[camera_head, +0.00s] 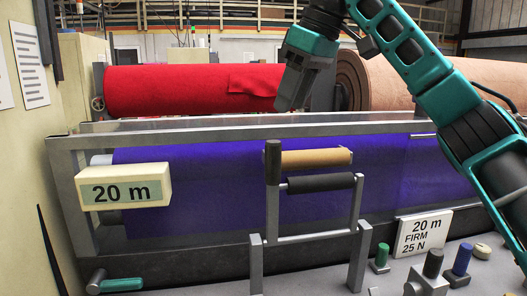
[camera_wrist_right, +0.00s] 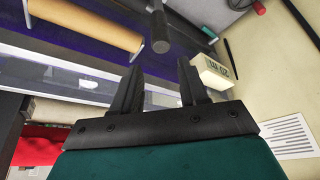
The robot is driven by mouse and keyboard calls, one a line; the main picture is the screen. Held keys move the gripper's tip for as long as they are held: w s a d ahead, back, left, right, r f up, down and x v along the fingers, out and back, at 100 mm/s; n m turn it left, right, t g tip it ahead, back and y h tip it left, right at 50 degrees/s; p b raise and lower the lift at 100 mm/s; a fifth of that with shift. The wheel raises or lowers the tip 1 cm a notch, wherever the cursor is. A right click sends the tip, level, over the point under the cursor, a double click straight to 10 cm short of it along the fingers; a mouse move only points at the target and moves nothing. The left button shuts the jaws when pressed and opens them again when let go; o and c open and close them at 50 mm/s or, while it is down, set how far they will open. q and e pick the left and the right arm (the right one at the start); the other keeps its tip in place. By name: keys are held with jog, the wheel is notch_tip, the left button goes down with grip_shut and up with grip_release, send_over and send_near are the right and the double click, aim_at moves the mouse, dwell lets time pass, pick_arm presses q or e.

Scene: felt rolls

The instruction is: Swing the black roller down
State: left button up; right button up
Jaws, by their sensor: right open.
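The black roller (camera_head: 321,183) lies level across a grey metal swing frame (camera_head: 357,205), which stands upright in front of the purple sheet. The frame's left arm ends in a dark upright handle (camera_head: 272,162). A tan roll (camera_head: 309,158) lies just above and behind the black roller. My right gripper (camera_head: 287,106) is above the handle, pointing down, apart from it. In the right wrist view my gripper (camera_wrist_right: 158,88) has its fingers spread with nothing between them. The handle (camera_wrist_right: 160,36) shows beyond the fingertips. My left gripper is out of view.
A metal rail (camera_head: 230,133) runs behind the frame. A red felt roll (camera_head: 170,90) and a peach roll (camera_head: 425,85) lie behind it. A "20 m" box (camera_head: 124,186) is at left, a "20 m FIRM 25 N" sign (camera_head: 424,234) at right. Several knobs stand front right.

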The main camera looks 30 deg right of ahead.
aim_at(276, 141)
jog(key=x, duration=1.2)
jog(key=shift+a+f, duration=0.1)
jog(key=shift+f, duration=0.1)
jog(key=shift+c, duration=0.4)
grip_shut()
